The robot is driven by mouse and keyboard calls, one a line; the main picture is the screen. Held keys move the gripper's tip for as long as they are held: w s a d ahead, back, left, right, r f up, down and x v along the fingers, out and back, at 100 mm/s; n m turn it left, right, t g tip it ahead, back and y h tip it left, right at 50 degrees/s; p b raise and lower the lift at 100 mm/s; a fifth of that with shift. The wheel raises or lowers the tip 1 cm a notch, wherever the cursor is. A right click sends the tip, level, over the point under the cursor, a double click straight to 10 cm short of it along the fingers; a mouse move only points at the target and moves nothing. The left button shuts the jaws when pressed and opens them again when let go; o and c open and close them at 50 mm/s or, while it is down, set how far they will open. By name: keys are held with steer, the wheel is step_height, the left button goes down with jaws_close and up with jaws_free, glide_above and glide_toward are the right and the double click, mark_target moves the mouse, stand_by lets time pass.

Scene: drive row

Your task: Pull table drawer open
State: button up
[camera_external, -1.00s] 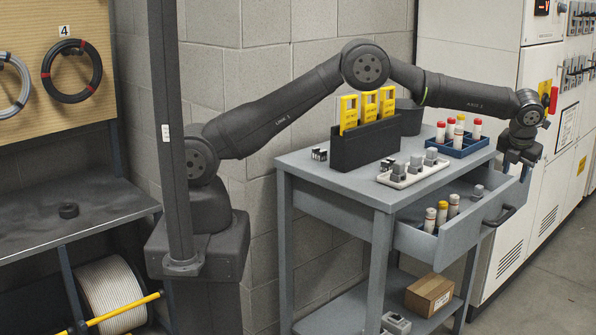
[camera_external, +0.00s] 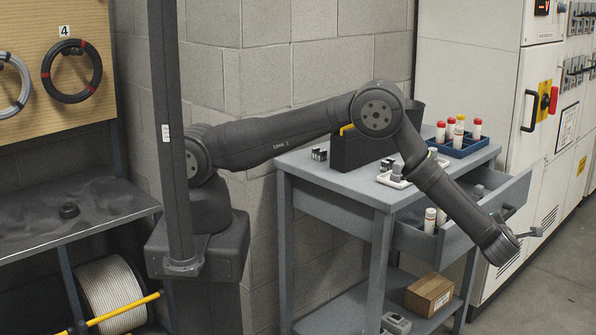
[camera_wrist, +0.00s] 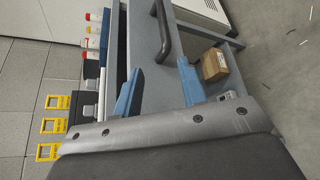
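The grey table drawer (camera_external: 516,188) stands pulled partly out of the grey table (camera_external: 330,185), with bottles inside it. Its dark bar handle (camera_external: 508,211) is partly hidden by my arm in the external view. In the wrist view the handle (camera_wrist: 164,30) lies on the drawer front (camera_wrist: 144,60), beyond my fingers. My gripper (camera_external: 534,233) is out in front of the drawer, low and near the handle. In the wrist view my gripper (camera_wrist: 160,86) shows two blue fingers spread apart, with nothing held between them. The handle is not between the fingertips.
A blue rack of capped bottles (camera_external: 462,146) and a pale tray (camera_external: 390,178) stand on the table. A cardboard box (camera_external: 430,294) sits on the lower shelf. A white cabinet (camera_external: 490,60) stands behind on the right. The floor in front is clear.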

mark_target(505, 218)
steer(key=shift+m+h, duration=0.5)
steer(key=shift+h, duration=0.1)
steer(key=x, duration=1.6)
steer(key=shift+d+f, duration=0.15)
steer(key=shift+f, duration=0.3)
jaws_close()
